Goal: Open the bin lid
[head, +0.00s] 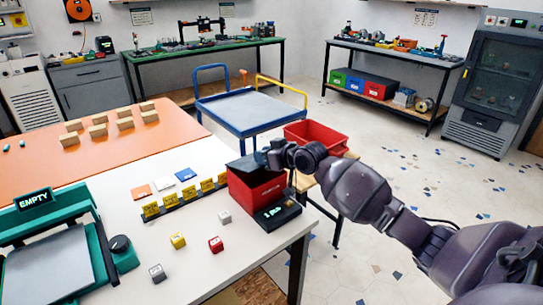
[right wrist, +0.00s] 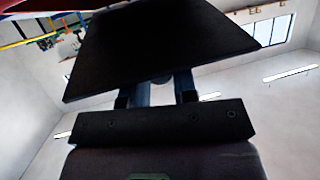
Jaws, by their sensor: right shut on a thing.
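The red bin (head: 255,188) stands near the right edge of the white table, with a dark label block at its front. Its dark lid (head: 243,166) shows at the top, seemingly tilted; the exact angle is hard to tell. My right gripper (head: 264,158) is at the lid's right side, shut on it. In the right wrist view the lid (right wrist: 160,45) is a broad dark panel ahead of my right gripper (right wrist: 158,92), whose two fingers reach its near edge. The fingertips' contact is partly hidden. My left gripper is not in view.
A row of yellow markers (head: 185,198) and several small cubes lie left of the bin on the white table (head: 205,265). A teal device marked EMPTY (head: 65,235) stands at the left. A red open tray (head: 315,137) and a blue cart (head: 240,113) are behind.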

